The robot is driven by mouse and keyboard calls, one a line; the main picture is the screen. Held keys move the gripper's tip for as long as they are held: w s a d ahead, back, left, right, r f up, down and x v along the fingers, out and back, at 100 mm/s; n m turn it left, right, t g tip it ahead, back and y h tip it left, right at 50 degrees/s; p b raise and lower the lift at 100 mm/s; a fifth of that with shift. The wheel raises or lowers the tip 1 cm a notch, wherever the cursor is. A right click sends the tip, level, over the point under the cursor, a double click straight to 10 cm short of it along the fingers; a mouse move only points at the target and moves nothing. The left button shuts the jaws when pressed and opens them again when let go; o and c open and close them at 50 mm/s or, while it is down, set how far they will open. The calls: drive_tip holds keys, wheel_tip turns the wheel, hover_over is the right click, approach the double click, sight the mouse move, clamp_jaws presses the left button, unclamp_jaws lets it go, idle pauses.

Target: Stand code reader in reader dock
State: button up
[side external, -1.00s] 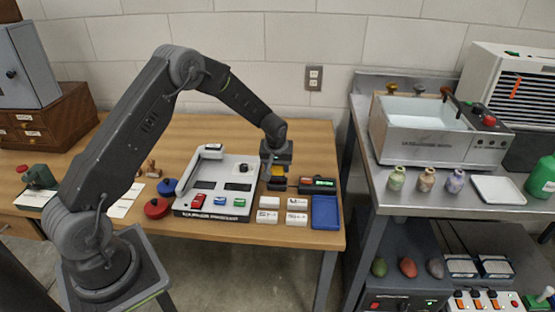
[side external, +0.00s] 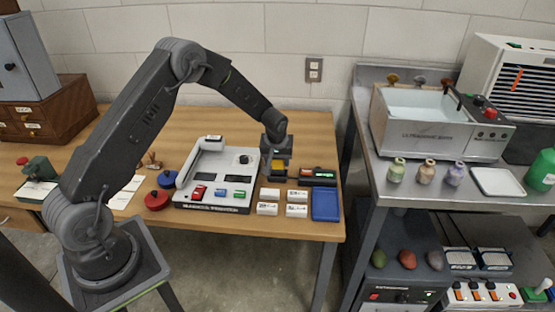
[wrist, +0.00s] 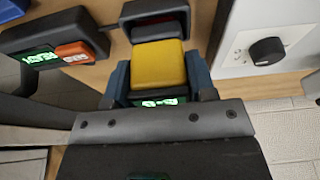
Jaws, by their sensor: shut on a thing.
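The code reader appears to be the yellow-topped piece (wrist: 158,62) with a small green-lit display, gripped between the blue-grey jaws of my gripper (wrist: 160,85). In the side external view my gripper (side external: 277,166) points down over the table just right of the grey console, with yellow (side external: 278,166) showing between its fingers. A dark block with a dull red face (wrist: 160,25) sits right against the yellow piece; I cannot tell whether it is the reader's head or a separate part. I cannot clearly pick out the reader dock, and the reader's underside is hidden.
A black unit with green and orange displays (side external: 318,176) stands close right of my gripper; it also shows in the wrist view (wrist: 55,45). White boxes (side external: 296,210) and a blue tray (side external: 325,204) lie in front. The grey console (side external: 215,165) is left.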

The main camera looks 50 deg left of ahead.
drive_tip(key=shift+f, duration=0.55)
idle(0.5)
drive_tip(key=o, duration=0.5)
drive_tip(key=shift+c, duration=0.2)
drive_tip(key=v, duration=1.1)
idle(0.3)
